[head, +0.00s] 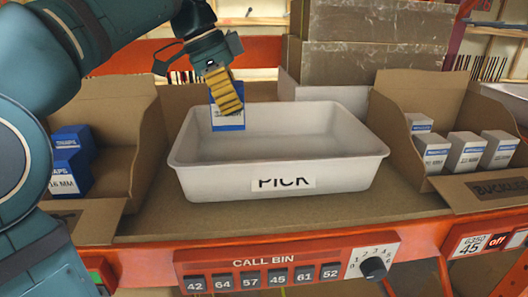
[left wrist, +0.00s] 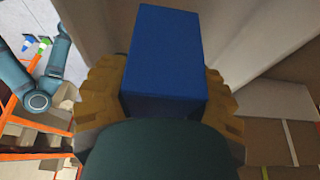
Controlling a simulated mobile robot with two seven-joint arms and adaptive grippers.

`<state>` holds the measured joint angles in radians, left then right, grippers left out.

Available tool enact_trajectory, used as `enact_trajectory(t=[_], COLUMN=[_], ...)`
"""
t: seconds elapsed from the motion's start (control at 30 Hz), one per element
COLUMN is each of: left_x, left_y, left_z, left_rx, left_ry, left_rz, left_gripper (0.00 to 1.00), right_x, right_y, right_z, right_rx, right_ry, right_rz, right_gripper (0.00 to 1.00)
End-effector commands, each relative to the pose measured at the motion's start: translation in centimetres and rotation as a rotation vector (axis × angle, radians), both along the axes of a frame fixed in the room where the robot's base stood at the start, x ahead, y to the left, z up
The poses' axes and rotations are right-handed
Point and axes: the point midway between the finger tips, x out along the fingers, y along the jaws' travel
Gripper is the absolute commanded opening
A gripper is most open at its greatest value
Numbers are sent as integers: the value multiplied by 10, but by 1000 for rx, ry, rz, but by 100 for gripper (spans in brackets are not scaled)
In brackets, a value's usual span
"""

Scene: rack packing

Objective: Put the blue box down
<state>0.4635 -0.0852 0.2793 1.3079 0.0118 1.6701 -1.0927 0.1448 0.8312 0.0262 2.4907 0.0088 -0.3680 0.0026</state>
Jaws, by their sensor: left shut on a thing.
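My left gripper (head: 224,92) is shut on a blue box (head: 228,122) with a white label. The left wrist view shows the blue box (left wrist: 164,62) between the two yellow finger pads. My right gripper is not in the head view.
A cardboard carton (head: 146,140) on the left holds more blue boxes (head: 72,160). A cardboard carton (head: 395,125) on the right holds several white and blue boxes (head: 465,150). Large cartons (head: 365,45) stand behind the bin. The rest of the bin is empty. An orange rail (head: 290,268) runs along the front.

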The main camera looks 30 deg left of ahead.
Motion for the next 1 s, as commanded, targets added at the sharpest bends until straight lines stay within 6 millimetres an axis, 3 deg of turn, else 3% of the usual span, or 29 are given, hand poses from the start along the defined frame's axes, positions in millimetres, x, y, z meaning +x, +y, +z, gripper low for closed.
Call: enact_trajectory(t=[0.2,0.63,1.0], left_x=[-1,-1,0], left_y=[0,0,0], left_z=[-40,-89,-96], left_rx=[0,0,0], left_ry=[4,2,0], left_rz=[2,1,0], left_gripper=[11,11,11], right_x=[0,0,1], right_y=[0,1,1], right_z=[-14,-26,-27], right_rx=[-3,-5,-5], right_ry=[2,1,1], right_rz=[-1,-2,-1], right_gripper=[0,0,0])
